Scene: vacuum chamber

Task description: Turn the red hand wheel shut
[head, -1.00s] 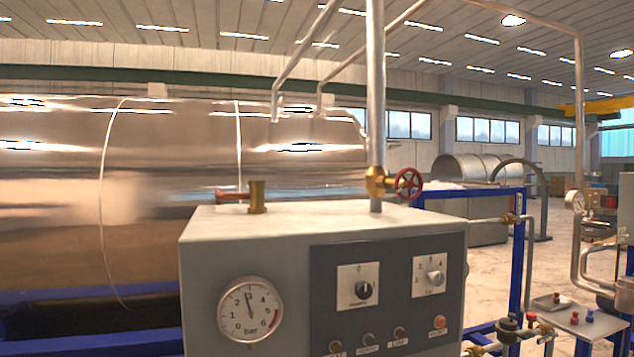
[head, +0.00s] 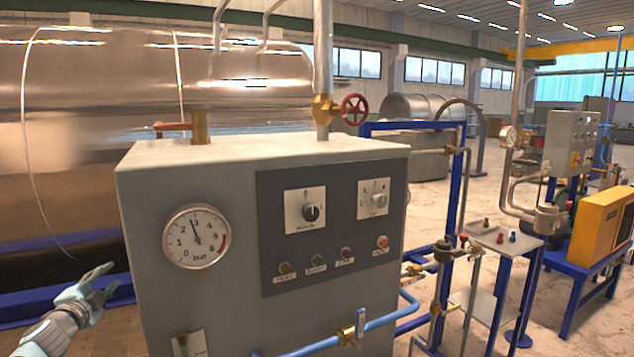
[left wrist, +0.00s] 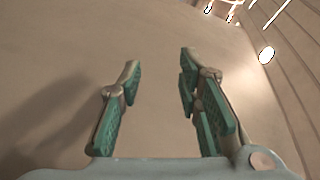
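The red hand wheel (head: 354,109) is mounted on a brass valve (head: 323,109) on the vertical steel pipe, behind the top of the grey control cabinet. It stands upright and nothing touches it. My left gripper (head: 107,277) is low at the left of the head view, left of the cabinet and far from the wheel. In the left wrist view its green-padded fingers (left wrist: 160,82) are spread apart with nothing between them. My right gripper does not show.
The grey cabinet (head: 144,233) with a pressure gauge (head: 197,237) fills the middle. A blue pipe with a blue-handled valve (head: 360,325) crosses its front. A large steel tank (head: 90,110) stands behind. A small table (head: 500,242) with knobs and a yellow unit (head: 603,222) are at right.

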